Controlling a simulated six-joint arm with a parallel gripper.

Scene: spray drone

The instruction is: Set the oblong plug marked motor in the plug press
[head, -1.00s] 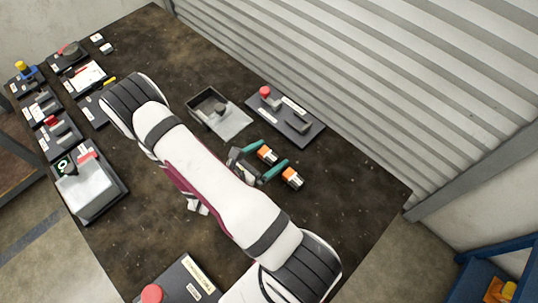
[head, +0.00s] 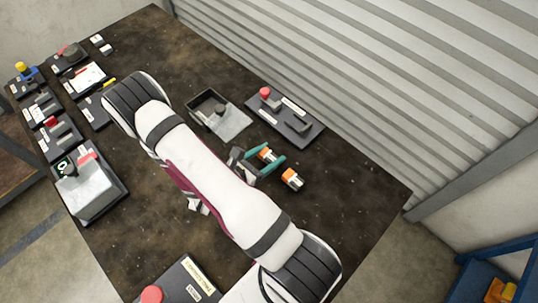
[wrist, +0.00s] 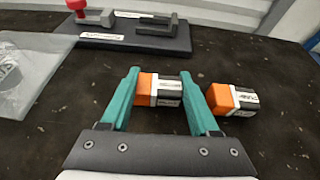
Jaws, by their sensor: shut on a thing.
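An oblong plug (wrist: 162,90) with an orange end, a white band and a dark end lies crosswise between the teal fingers of my gripper (wrist: 160,76), which is shut on it at table level. It also shows in the head view (head: 265,152). A similar plug (wrist: 232,99) lies free just right of the right finger, and shows in the head view (head: 292,178). The labels are too small to read. A dark plate (head: 285,119) with a red knob and a grey block lies beyond my gripper. I cannot tell if it is the plug press.
A grey open tray (head: 218,113) stands left of the dark plate. Another plate with a red knob (head: 152,293) is at the front edge. Several small stations and a grey box (head: 90,190) line the left side. A ribbed wall bounds the back. The table right of the plugs is clear.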

